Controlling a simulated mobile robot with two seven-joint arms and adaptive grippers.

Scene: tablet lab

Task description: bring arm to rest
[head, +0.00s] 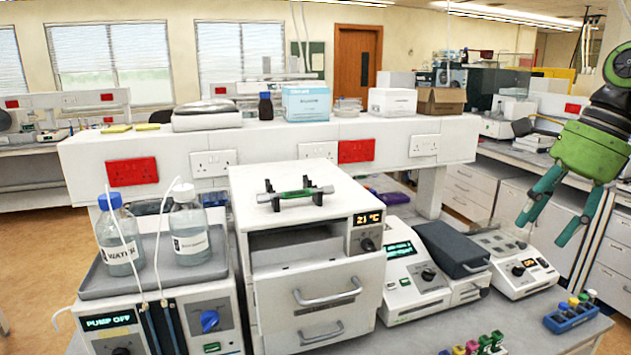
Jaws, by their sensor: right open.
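My right gripper (543,230) hangs at the right side of the head view, below a green wrist housing. Its two teal fingers point down and to the left. They are spread apart with nothing between them. The gripper is in the air in front of the drawer cabinets and appears above and beyond the right end of the bench devices. It touches nothing that I can see. My left gripper is not in view.
A white drawer unit (310,268) bears a green-and-grey rod (295,193) on black cradles. Two bottles (118,237) stand on a pump unit (155,318) at left. Right of it are a dark-lidded device (450,248), a white device (512,262) and a blue rack (571,314).

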